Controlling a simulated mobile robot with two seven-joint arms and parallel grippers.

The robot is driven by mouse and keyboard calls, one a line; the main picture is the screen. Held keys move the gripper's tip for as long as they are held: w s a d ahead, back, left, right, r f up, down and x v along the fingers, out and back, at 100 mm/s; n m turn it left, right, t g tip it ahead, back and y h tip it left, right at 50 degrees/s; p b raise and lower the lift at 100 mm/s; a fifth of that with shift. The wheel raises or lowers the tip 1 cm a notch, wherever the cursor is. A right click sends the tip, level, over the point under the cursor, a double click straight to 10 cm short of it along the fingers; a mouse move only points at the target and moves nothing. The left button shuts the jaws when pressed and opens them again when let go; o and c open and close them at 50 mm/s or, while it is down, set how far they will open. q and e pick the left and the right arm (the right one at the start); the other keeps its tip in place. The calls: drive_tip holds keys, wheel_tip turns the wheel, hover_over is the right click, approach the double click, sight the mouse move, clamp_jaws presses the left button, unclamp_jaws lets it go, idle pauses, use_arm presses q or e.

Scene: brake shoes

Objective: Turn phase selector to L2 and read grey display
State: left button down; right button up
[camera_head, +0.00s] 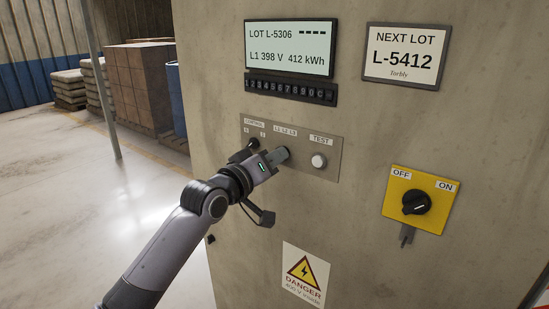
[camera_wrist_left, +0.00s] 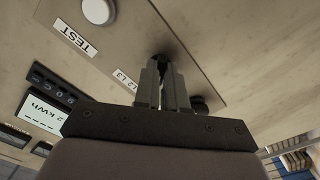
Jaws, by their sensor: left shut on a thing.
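The grey display (camera_head: 289,47) on the cabinet reads "LOT L-5306" with dashes, and below it "L1 398 V 412 kWh". The phase selector is the dark knob (camera_wrist_left: 160,62) under the "L1 L2 L3" label (camera_head: 285,131). My left gripper (camera_head: 283,155) is at the selector in the head view and hides it there. In the wrist view its fingers (camera_wrist_left: 162,80) are shut around the knob. The knob's pointer is hidden. My right gripper is not in view.
On the same panel are a black CONTROL knob (camera_head: 253,144) left of my gripper and a white TEST button (camera_head: 319,160) to the right. A number keypad (camera_head: 290,90) sits under the display. A yellow OFF/ON switch (camera_head: 416,202) and a NEXT LOT L-5412 sign (camera_head: 403,57) are farther right.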

use_arm(q)
drive_tip(key=shift+m+p, duration=0.75)
drive_tip(key=shift+m, duration=3.15)
drive_tip(key=c, duration=1.2)
unclamp_jaws()
drive_tip(key=shift+s+a, duration=0.1)
drive_tip(key=v, duration=0.7)
drive_tip(key=shift+b, duration=0.35)
